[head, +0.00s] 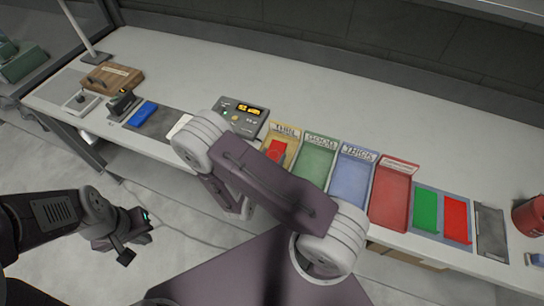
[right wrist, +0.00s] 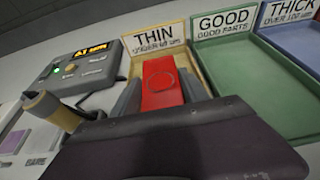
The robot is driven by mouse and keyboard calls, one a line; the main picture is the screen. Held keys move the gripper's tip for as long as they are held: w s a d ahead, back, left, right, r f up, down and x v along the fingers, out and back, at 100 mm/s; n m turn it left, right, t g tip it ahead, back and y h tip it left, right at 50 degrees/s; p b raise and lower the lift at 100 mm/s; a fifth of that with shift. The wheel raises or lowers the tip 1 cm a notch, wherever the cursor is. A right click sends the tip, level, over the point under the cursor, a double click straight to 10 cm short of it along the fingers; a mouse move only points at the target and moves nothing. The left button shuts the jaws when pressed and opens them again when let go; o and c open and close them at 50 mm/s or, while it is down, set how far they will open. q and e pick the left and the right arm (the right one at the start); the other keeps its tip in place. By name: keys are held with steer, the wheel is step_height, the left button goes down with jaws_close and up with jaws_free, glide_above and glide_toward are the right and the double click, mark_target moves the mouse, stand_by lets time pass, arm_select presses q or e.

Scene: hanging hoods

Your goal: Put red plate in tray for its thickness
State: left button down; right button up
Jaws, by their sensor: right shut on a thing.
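A red plate (right wrist: 162,82) with a faint ring on its face is between the fingers of my right gripper (right wrist: 162,98), which is shut on it. The plate is over or in the yellow tray labelled THIN (right wrist: 131,59); I cannot tell whether it touches the floor. The head view also shows the red plate (head: 276,151) within the THIN tray (head: 291,158), partly behind my right arm. To the right stand the green GOOD tray (head: 317,158) and the blue THICK tray (head: 351,180). My left gripper (head: 128,248) hangs off the counter's front, its jaws unclear.
A gauge (head: 243,116) with a lit display stands left of the trays. A red tray (head: 393,195) is right of THICK. Beyond it, a green plate (head: 426,211) and another red plate (head: 457,218) lie on a blue mat. The counter behind the trays is clear.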

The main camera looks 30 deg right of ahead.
steer(key=shift+f+b, duration=0.5)
steer(key=shift+b, duration=0.05)
stand_by(0.4)
steer(key=o, duration=1.6)
steer(key=shift+r, duration=0.1)
steer(key=v, duration=0.9)
steer(key=shift+s, duration=0.1)
